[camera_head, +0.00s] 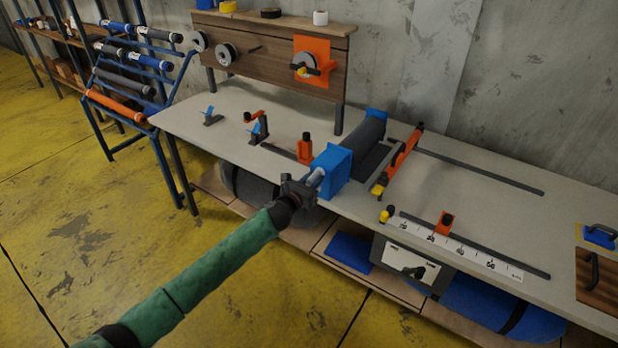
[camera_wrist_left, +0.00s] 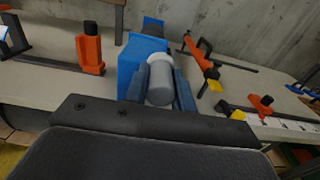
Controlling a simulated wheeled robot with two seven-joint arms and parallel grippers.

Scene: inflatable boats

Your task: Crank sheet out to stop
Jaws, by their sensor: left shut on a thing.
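A blue housing (camera_head: 333,171) stands at the front edge of the workbench and carries a dark grey roll (camera_head: 360,140) that runs toward the back of the bench. My left gripper (camera_head: 312,182) reaches in from the front left. It is shut on a light grey cylindrical crank handle (camera_wrist_left: 160,84) in front of the blue housing. The fingers lie on both sides of the handle in the left wrist view. Whatever joins the handle to the housing is mostly hidden. A dark grey sheet (camera_head: 373,160) lies beside the roll. My right gripper is not in view.
An orange bar with a yellow knob (camera_head: 400,160) lies across the bench right of the roll. Further right are a ruler strip (camera_head: 458,249), an orange stop (camera_head: 445,223) and a dark rail (camera_head: 480,171). An orange block (camera_head: 305,150) stands left of the housing. A rack of rolls (camera_head: 130,75) stands at left.

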